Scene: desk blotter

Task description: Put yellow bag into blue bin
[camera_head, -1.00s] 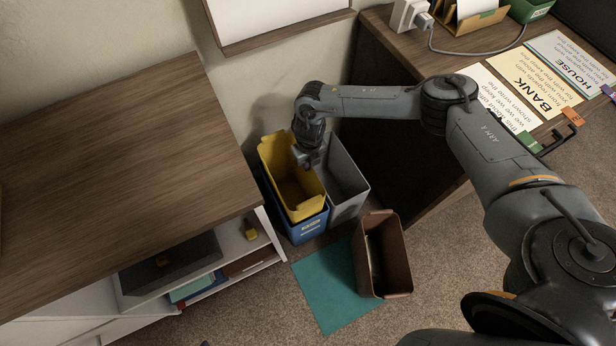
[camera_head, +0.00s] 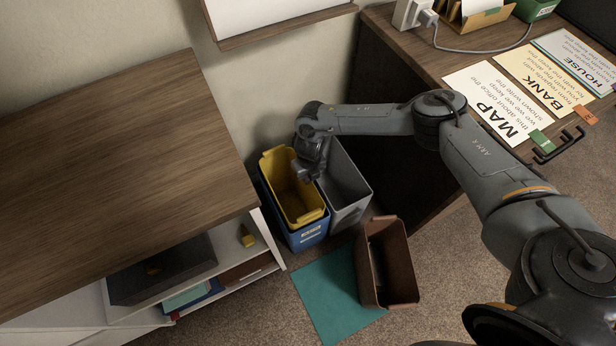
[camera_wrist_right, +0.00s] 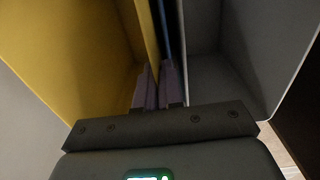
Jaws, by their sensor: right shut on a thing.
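The yellow bag (camera_head: 287,194) is a stiff-looking, open-topped liner. It sits upright inside the blue bin (camera_head: 308,239), with its rim just above the blue walls. My right gripper (camera_head: 303,177) is at the liner's right rim, beside the grey bin. In the right wrist view, the two fingers (camera_wrist_right: 159,86) are shut on the yellow wall (camera_wrist_right: 146,38), one on each side. The yellow interior looks empty. My left gripper is out of view.
A grey bin (camera_head: 350,204) stands close to the right of the blue bin. A brown bin (camera_head: 392,263) stands in front, by a teal mat (camera_head: 327,292). A wooden-topped shelf (camera_head: 110,150) is close on the left, and a desk (camera_head: 405,45) is at the right.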

